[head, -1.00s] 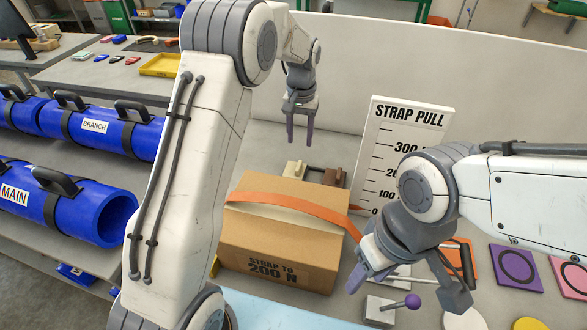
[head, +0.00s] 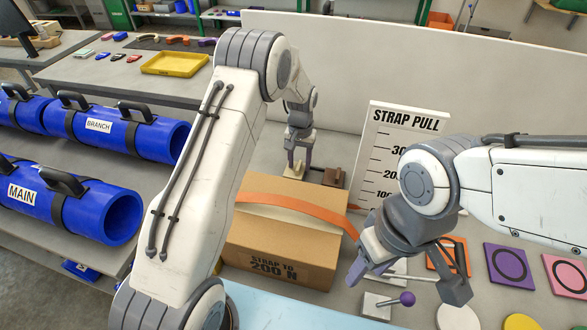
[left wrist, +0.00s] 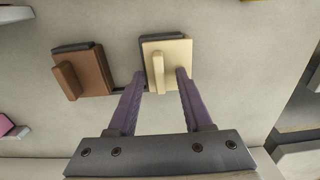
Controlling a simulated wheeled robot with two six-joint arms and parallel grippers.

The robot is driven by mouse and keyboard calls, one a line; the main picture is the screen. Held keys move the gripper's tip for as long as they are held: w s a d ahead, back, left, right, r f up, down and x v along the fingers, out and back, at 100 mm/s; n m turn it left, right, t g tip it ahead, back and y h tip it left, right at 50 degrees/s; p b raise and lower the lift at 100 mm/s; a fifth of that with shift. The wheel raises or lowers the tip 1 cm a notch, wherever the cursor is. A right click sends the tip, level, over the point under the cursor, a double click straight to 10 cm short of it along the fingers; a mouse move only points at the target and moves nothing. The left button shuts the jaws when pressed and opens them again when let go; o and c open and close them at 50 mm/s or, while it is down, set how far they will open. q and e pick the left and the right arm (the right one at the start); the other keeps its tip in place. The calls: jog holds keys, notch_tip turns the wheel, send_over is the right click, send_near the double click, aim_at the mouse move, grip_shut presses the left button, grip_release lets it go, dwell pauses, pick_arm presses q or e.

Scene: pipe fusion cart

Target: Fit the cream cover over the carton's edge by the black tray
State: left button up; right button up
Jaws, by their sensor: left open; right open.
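The cream cover (left wrist: 178,62), a small block with a raised rib, sits by the brown cover in the left wrist view. It also shows behind the carton in the head view (head: 292,171). Dark parts of the black tray (left wrist: 143,42) show around both covers. My left gripper (head: 299,165) is open above the cream cover; in the left wrist view its fingers (left wrist: 160,78) lie either side of the rib. Contact is unclear. The cardboard carton (head: 265,248) stands in front, an orange strap (head: 300,212) across its top. My right gripper (head: 408,276) is open and empty, right of the carton.
The brown cover (left wrist: 84,70) is close beside the cream one. A white STRAP PULL board (head: 400,135) stands behind, right of the carton. A purple-knobbed lever (head: 406,299) is by my right gripper. Blue pipes (head: 110,128) lie at left.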

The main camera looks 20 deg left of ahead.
pick_arm(q)
jog(key=shift+c, duration=0.3)
grip_shut()
jog(key=shift+r, duration=0.1)
